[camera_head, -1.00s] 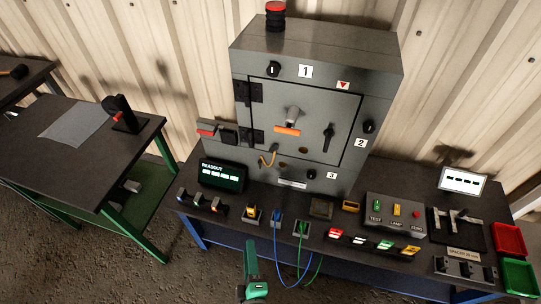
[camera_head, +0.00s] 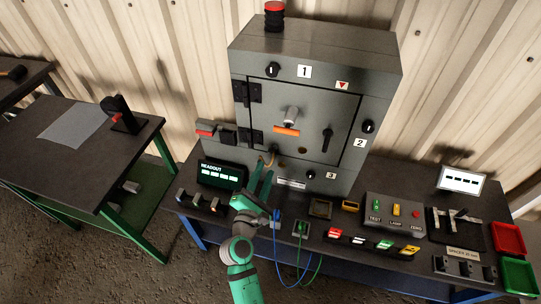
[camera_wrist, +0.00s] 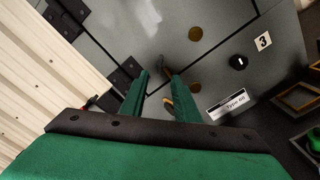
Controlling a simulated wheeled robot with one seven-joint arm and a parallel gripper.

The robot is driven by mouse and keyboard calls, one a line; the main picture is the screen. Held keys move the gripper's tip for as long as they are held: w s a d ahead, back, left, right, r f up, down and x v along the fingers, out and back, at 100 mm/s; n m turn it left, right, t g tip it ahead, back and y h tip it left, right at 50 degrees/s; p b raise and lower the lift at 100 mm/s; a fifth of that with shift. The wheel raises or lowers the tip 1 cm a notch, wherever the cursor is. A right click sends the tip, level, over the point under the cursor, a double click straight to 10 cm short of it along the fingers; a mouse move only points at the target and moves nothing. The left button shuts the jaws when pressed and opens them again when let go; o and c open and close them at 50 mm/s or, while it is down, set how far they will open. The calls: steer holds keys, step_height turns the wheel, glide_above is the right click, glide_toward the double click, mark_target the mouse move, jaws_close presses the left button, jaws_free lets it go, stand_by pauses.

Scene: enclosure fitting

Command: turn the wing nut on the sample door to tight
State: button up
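The sample door (camera_head: 300,100) is a grey hinged panel on the front of the grey enclosure, and it looks shut. A grey knob-like part with an orange bar below it (camera_head: 286,131) is mid-door; it looks like the wing nut, with the bar nearly level. My gripper (camera_head: 264,172) is below and left of it, by the lower front of the enclosure. In the wrist view my gripper (camera_wrist: 159,80) has its two green fingers apart, with nothing clearly held between them. A yellow-orange cable is partly hidden behind the right finger. The wing nut is not clearly visible in the wrist view.
A black door handle (camera_head: 327,139) is right of the orange bar. Numbered knobs sit around the door, including knob 3 (camera_wrist: 238,62). A readout box (camera_head: 221,175) stands left of my gripper. Blue and green cables hang over the bench front.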

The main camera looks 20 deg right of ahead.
mark_target(273, 148)
steer(key=x, duration=0.8)
steer(key=shift+c, duration=0.6)
jaws_close()
